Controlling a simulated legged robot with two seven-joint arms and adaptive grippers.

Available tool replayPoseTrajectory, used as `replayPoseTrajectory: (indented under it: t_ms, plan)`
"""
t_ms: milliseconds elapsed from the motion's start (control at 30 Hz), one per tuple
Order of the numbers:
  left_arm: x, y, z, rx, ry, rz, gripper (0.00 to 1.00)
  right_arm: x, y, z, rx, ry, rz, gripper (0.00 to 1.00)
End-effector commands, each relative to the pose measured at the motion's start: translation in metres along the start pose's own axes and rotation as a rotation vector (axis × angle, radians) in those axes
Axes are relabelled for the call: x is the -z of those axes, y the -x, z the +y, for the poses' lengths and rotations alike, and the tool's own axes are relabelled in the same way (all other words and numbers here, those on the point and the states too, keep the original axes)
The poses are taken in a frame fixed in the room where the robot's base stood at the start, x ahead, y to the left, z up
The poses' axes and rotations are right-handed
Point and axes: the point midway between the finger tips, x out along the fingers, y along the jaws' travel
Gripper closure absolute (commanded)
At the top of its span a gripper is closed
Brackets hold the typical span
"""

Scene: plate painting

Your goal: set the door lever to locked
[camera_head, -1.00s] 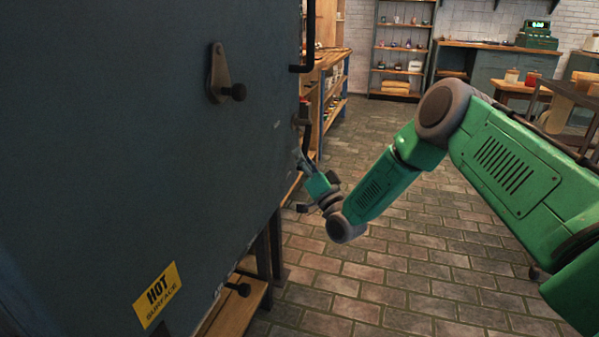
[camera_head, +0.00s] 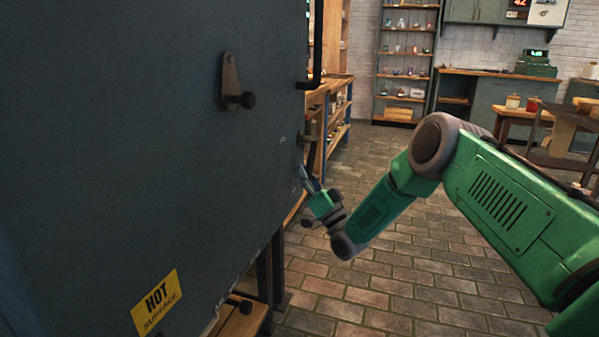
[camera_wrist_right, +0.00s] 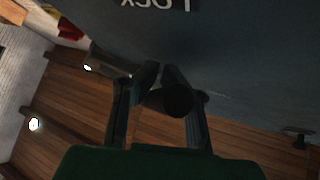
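The dark blue-grey door (camera_head: 150,150) fills the left of the head view. My right gripper (camera_head: 305,177) is at its right edge, low beside the door hardware. In the right wrist view my gripper's fingertips (camera_wrist_right: 161,76) are close together, with a narrow gap. A dark round knob (camera_wrist_right: 176,98), seemingly the door lever's end, overlaps the right fingertip. Whether the fingers grip it is unclear. Upside-down lettering reading LOCK (camera_wrist_right: 157,3) is on the door just beyond. In the head view the lever is largely hidden. My left gripper is not in view.
A small pivoted plate with a knob (camera_head: 230,80) is on the door's face. A yellow HOT SURFACE sign (camera_head: 157,302) is lower down. Wooden shelving (camera_head: 335,100) stands behind the door's edge. The brick floor (camera_head: 420,270) right of the door is open.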

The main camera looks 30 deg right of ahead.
Motion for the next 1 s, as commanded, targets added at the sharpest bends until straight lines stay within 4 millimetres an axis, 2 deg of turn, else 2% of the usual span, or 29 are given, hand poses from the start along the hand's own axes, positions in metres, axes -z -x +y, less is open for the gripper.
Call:
replayPoseTrajectory:
  t_ms: [33, 500, 600, 1000]
  plan:
    - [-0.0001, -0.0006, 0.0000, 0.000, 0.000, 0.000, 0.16, 0.0044, 0.0088, 0.0169, -0.037, 0.017, -0.002, 1.00]
    - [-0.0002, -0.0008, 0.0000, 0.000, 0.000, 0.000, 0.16, 0.0044, 0.0091, 0.0175, -0.037, 0.017, -0.002, 1.00]
    - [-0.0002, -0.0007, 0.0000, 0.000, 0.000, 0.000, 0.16, 0.0046, 0.0093, 0.0173, -0.037, 0.017, -0.002, 0.64]
    - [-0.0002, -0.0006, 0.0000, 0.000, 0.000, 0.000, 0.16, 0.0043, 0.0076, 0.0106, -0.034, 0.021, -0.004, 0.62]
